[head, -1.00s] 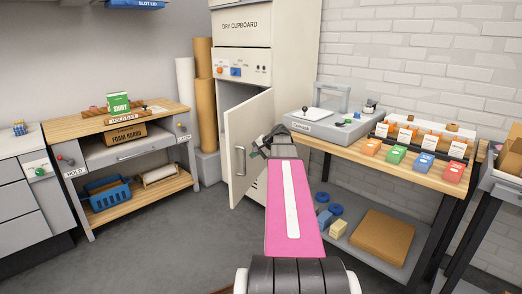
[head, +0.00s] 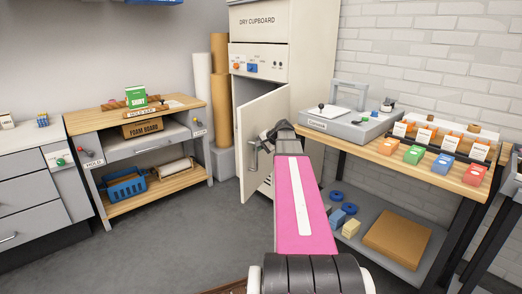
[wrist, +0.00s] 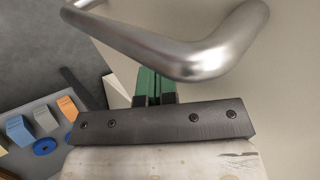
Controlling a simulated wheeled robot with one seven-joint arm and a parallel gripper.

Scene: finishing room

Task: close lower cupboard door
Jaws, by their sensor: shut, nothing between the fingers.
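The lower door (head: 273,112) of the dry cupboard stands ajar, swung out towards me, with a dark gap at its left. Its bar handle (head: 253,160) is near the free left edge. My gripper (head: 264,136) is at the door's outer face, beside the handle; my arm hides part of the door. In the wrist view the thick metal handle (wrist: 200,62) crosses the top, close over my gripper (wrist: 155,88). Its green fingers are together and empty, and the door face (wrist: 285,90) fills the right side. I cannot tell whether the fingers touch the door.
The cupboard body (head: 259,48) stands against the back wall. A wooden bench (head: 378,158) with a grey machine (head: 345,122) and coloured boxes is close to the right of my arm. A workbench (head: 182,104) stands to the left. The floor (head: 180,235) in front is clear.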

